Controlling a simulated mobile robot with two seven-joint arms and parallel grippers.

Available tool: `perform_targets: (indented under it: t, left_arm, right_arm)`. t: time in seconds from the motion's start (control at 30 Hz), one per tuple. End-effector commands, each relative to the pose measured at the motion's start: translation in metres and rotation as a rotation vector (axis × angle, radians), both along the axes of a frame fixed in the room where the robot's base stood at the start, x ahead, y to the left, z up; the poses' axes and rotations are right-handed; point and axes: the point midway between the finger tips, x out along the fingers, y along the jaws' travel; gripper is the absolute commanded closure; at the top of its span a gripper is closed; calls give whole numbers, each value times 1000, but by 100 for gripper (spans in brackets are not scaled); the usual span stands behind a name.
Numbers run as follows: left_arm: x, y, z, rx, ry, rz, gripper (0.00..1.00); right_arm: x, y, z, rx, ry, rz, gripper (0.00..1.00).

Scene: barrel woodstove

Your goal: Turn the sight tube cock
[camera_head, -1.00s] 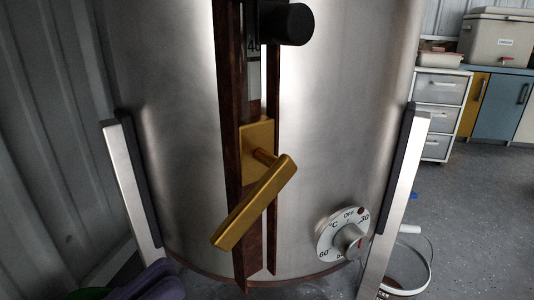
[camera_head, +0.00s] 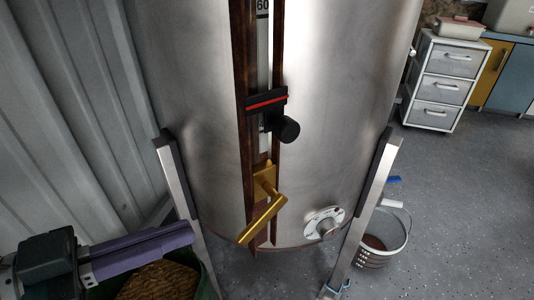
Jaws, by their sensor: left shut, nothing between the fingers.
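The sight tube cock is a gold lever handle (camera_head: 262,220) on a gold square mount (camera_head: 264,179), low on the front of the steel tank (camera_head: 200,100). Its handle slants from upper right to lower left. The sight tube (camera_head: 264,55) runs upward above it between two dark brown rails. My left gripper (camera_head: 190,236), with purple fingers, comes in from the lower left. It is shut and empty, left of the handle and apart from it in the picture. My right gripper is not in view.
A black slider with a round knob (camera_head: 285,130) and a red line sits on the tube. A dial (camera_head: 323,226) is to the lower right. Metal legs (camera_head: 365,215) flank the tank. A green tub (camera_head: 205,285) with brown contents lies below my gripper. A bucket (camera_head: 378,258) stands right.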

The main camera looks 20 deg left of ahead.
Motion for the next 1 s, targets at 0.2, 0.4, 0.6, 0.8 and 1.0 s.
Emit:
perform_targets:
  t: [0.2,0.4,0.6,0.8,1.0]
  left_arm:
    - [35,-31,-8,-3,-4,0,100]
    - [46,-41,-35,-3,0,1,100]
    - [50,-46,-41,-2,1,-1,100]
    - [50,-46,-40,-2,1,-1,100]
    - [49,-46,-41,-5,-2,-1,100]
  right_arm:
    - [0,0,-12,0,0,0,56]
    - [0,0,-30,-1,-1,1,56]
    - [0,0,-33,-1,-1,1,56]
    - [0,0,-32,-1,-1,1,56]
    - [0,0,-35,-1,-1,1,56]
